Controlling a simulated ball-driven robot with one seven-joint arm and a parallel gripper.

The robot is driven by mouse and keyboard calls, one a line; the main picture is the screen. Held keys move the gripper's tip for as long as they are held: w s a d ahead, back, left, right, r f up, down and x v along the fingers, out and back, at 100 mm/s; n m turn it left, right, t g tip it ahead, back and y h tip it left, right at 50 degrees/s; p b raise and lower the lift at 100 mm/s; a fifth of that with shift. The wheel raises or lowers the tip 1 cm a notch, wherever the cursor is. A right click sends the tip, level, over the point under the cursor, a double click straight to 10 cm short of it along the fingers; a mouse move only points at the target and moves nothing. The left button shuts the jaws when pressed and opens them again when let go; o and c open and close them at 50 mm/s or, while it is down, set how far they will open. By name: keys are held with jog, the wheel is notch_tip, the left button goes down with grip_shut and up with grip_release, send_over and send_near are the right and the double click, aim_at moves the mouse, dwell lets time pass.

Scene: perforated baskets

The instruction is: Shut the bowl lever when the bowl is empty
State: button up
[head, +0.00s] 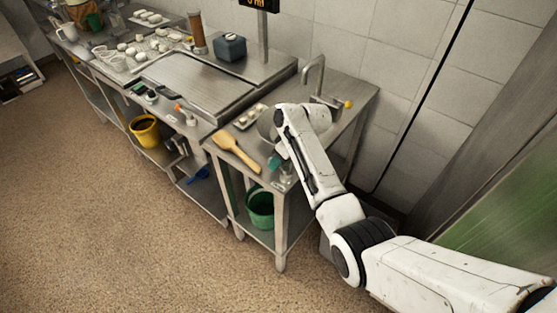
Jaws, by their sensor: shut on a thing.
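A grey metal bowl (265,126) stands on the right-hand steel table, under the curved tap. My arm covers most of it, and its inside does not show. My gripper (277,158) points down at the table's front right, in front of the bowl. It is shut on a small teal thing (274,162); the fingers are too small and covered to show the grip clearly. I cannot tell whether the teal thing is the bowl lever. A yellow knob (348,104) shows beside the tap (316,70).
A wooden paddle (236,150) and a small tray (251,117) lie left of the bowl. A green bucket (260,206) stands on the shelf below, and a yellow bucket (145,131) stands further left. A tiled wall closes the back. The brown floor in front is clear.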

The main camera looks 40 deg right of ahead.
jog(key=o, duration=1)
jog(key=shift+o, duration=0.2)
jog(key=shift+d+r, duration=0.1)
jog(key=shift+r, duration=0.05)
jog(key=b+v, duration=0.1)
jog(key=v, duration=0.9)
jog(key=shift+r, duration=0.25)
jog(key=shift+s, duration=0.1)
jog(key=s+a+f+m+g+h+b, duration=0.1)
jog(key=s+a+f, duration=0.2)
jog(key=s+f, duration=0.5)
jog(key=s+a+f+m+g+h+b, duration=0.1)
jog(key=s+a+f, duration=0.35)
jog(key=s, duration=0.55)
jog(key=s+a+f+m+h+b, duration=0.1)
jog(key=s+f, duration=0.1)
jog(key=s, duration=1.5)
jog(key=shift+s+a+f+m+g+h+b, duration=0.2)
jog(key=shift+s+a+m+g+h+b, duration=0.1)
jog(key=shift+s+a+g+b, duration=0.1)
